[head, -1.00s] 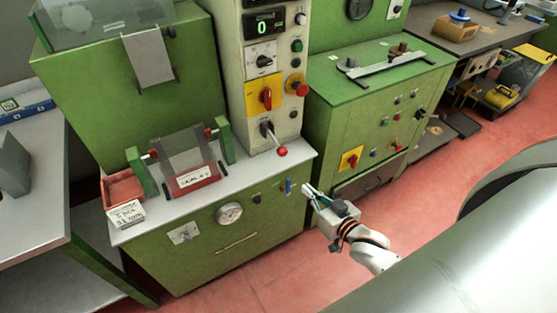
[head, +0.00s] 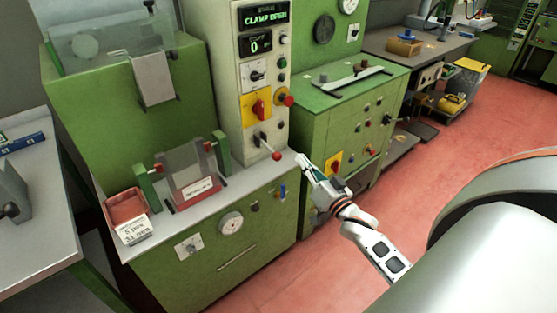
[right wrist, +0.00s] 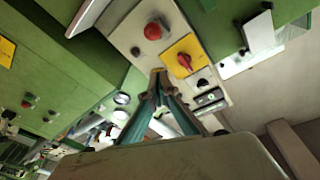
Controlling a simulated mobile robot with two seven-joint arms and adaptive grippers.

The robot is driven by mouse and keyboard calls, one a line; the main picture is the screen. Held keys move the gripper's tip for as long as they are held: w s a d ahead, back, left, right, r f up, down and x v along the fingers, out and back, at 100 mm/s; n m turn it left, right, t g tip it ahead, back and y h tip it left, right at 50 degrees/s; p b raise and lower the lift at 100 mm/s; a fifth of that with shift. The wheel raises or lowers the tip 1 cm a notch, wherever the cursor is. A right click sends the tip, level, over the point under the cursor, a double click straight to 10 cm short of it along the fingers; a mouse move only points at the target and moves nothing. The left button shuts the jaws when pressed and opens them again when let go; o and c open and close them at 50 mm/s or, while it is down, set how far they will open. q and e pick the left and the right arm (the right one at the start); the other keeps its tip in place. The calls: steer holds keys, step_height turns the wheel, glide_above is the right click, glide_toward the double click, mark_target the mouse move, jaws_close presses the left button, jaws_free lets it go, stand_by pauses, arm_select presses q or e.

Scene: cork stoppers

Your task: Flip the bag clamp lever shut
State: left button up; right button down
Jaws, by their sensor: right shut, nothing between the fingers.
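The clamp lever (head: 266,145), a short rod with a red ball at its end, sticks out low on the pale control column, its ball end down and to the right. The display (head: 264,15) above reads "CLAMP OPEN". My right gripper (head: 301,160) is shut and empty, a little right of the red ball and apart from it in the picture. My left gripper is not in view.
A clear bag holder (head: 187,164) between green posts and a red tray (head: 125,207) stand on the ledge left of the lever. A red button (head: 285,100) and a red switch on a yellow plate (head: 255,106) sit above the lever. A green cabinet (head: 345,125) is behind my right gripper.

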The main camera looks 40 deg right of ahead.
mark_target(271, 150)
steer(key=w+f+b, duration=0.2)
steer(key=w, duration=0.7)
steer(key=shift+a, duration=0.45)
steer(key=shift+w, duration=0.1)
